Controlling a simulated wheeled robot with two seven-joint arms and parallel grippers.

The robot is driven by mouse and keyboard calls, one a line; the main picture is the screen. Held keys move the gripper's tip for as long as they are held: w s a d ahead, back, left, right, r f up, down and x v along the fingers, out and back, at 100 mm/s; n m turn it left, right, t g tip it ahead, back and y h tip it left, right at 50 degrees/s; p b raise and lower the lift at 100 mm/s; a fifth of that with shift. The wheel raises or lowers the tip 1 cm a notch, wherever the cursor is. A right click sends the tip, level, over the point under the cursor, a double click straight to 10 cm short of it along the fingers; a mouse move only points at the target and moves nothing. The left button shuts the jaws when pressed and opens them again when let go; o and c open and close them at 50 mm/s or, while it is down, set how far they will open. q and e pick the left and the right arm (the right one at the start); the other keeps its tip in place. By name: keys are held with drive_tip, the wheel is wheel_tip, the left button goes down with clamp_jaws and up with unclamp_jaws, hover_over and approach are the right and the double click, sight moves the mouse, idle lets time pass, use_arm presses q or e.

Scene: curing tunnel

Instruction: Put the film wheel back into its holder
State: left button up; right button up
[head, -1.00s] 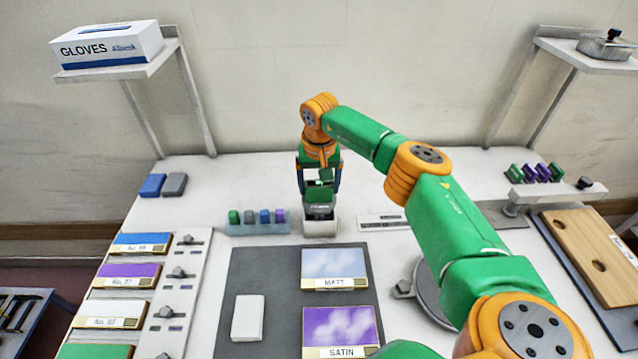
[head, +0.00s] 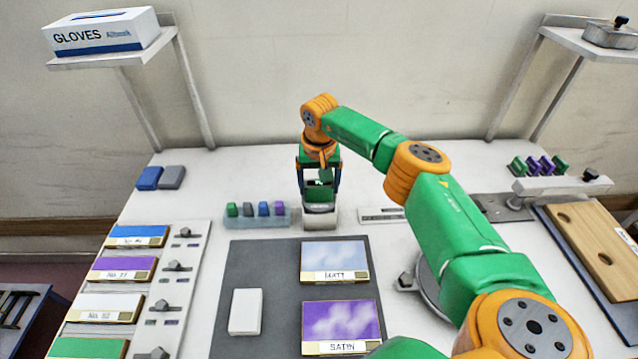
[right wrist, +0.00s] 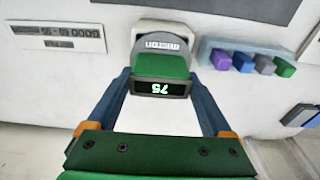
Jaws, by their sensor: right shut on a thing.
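The thing in my right gripper is a small device with a green part (right wrist: 160,78) and a lit display reading 75. A grey rounded body marked "micron" (right wrist: 160,45) adjoins it; I take it as the film wheel. My right gripper (head: 319,186) is shut on the green part from both sides, pointing down at the back middle of the table. A small pale block (head: 320,222), seemingly the holder, stands directly below the device in the head view. Whether the device is seated in it or just above it, I cannot tell. My left gripper is out of view.
A tray of small coloured blocks (head: 257,217) stands close left of the gripper. A flat scale plate (head: 381,215) lies close right. A dark mat (head: 270,265) with MATT and SATIN panels is in front. A wooden board (head: 590,245) is at right.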

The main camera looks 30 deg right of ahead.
drive_tip(key=o, duration=1.3)
wheel_tip(320, 180, up, 7)
drive_tip(key=p, duration=0.6)
